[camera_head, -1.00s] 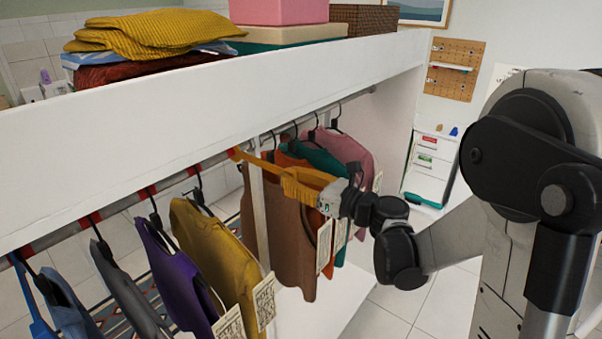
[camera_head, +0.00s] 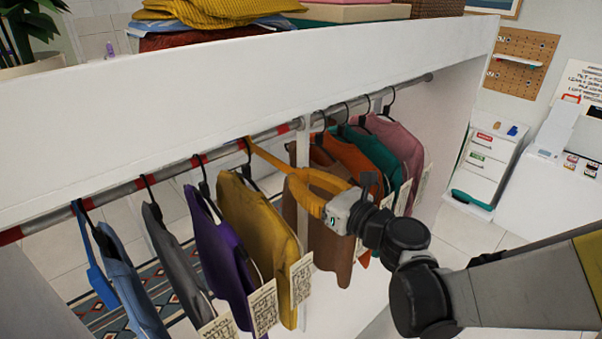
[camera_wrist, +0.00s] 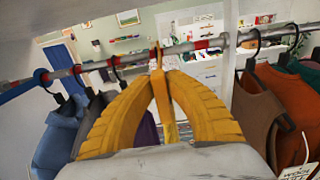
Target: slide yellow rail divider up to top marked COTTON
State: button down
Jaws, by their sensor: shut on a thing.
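The yellow rail divider (camera_head: 264,157) hangs by its hook on the clothes rail, close to the mustard garment's hanger. In the wrist view its top (camera_wrist: 157,55) is at the rail and its lower part shows between my fingers. My gripper (camera_head: 293,176), with yellow-orange ribbed fingers, is shut on the divider below the rail. In the wrist view the fingers (camera_wrist: 157,82) converge on it. The rail (camera_head: 170,170) has red and pale bands. Garment tags (camera_head: 264,308) hang from the clothes, but I cannot read COTTON on any.
A mustard garment (camera_head: 258,225) hangs beside the divider, with purple (camera_head: 217,245) and grey (camera_head: 177,255) ones farther left. A brown garment (camera_wrist: 253,115) hangs on the right. A blue divider (camera_head: 92,265) is at the rail's left. A white post (camera_head: 302,150) stands behind the rail.

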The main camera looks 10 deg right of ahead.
jog(key=c, duration=1.4)
grip_release()
jog(key=v, duration=1.2)
